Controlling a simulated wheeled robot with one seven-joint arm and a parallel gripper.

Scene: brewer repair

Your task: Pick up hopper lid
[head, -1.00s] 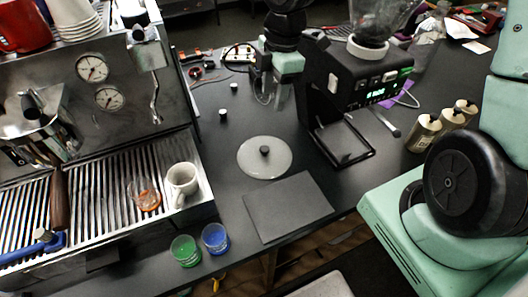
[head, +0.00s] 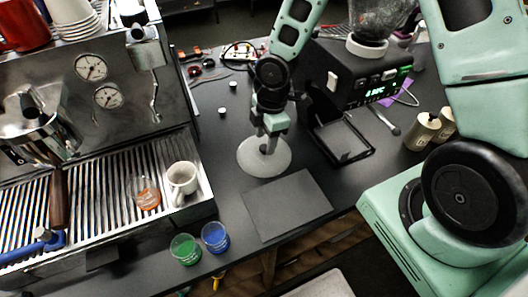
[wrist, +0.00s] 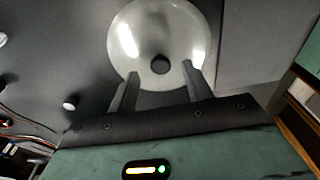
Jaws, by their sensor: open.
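The hopper lid (head: 250,160) is a pale, translucent round disc lying flat on the dark counter, left of the grinder's stand. My gripper (head: 267,145) is over the lid, pointing down. In the wrist view its two fingers (wrist: 160,82) are apart, on either side of the knob and just short of it in the picture. Nothing is held between them. In the head view the gripper hides the knob.
The black grinder (head: 350,85) stands right of my gripper. The espresso machine (head: 100,140) is at the left with a white cup (head: 182,180) on its grate. A dark flat mat (head: 287,205) lies in front of the lid. Green (head: 185,250) and blue (head: 215,238) cups stand front left.

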